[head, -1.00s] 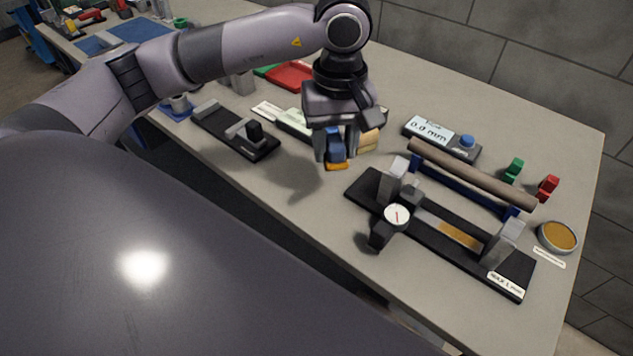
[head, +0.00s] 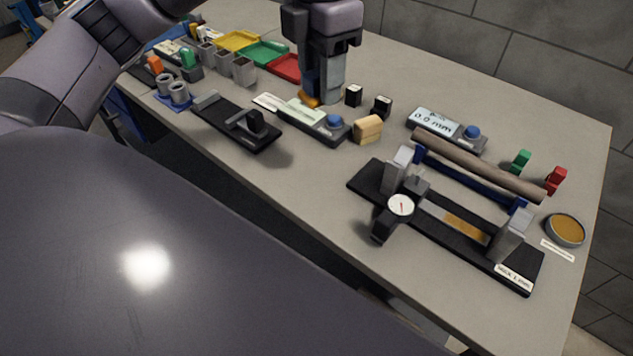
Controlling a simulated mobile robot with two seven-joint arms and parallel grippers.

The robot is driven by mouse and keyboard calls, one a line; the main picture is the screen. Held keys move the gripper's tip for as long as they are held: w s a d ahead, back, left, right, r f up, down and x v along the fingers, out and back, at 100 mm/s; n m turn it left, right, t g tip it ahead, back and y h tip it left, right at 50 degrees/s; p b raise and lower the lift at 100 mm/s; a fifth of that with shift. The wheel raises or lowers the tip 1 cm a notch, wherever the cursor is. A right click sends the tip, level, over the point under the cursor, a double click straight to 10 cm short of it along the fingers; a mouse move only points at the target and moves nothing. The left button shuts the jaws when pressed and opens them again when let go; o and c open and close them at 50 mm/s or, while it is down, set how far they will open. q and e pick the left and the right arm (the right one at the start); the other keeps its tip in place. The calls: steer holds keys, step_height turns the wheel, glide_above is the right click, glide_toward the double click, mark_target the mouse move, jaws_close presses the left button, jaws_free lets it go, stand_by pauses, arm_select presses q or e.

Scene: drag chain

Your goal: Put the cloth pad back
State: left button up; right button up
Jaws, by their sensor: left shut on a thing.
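My left gripper (head: 322,84) is shut on the cloth pad, at the back middle of the table. Only the orange lower part of the cloth pad (head: 309,99) shows, under the left fingertips; the rest is hidden by the fingers. The pad is just behind a black device with a pale display (head: 302,112) and right of a small white label (head: 268,102). I cannot tell whether the pad touches the table. My right gripper is not in view.
Two small black blocks (head: 353,95) and a tan block (head: 367,129) stand right of the gripper. Red (head: 285,67) and green (head: 262,53) trays lie behind left. A black fixture with a dial gauge (head: 400,205) fills the front right.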

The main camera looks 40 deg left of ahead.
arm_select(q)
steer(key=n, duration=0.1)
steer(key=r+n, duration=0.1)
steer(key=n, duration=0.1)
steer(key=shift+s+a, duration=0.1)
steer(key=shift+a, duration=0.1)
steer(key=shift+f, duration=0.1)
steer(key=b, duration=0.2)
glide_toward(317, 185)
steer(key=shift+f+p, duration=0.3)
steer(key=shift+f, duration=0.3)
step_height(317, 185, down, 5)
steer(key=shift+r, duration=0.1)
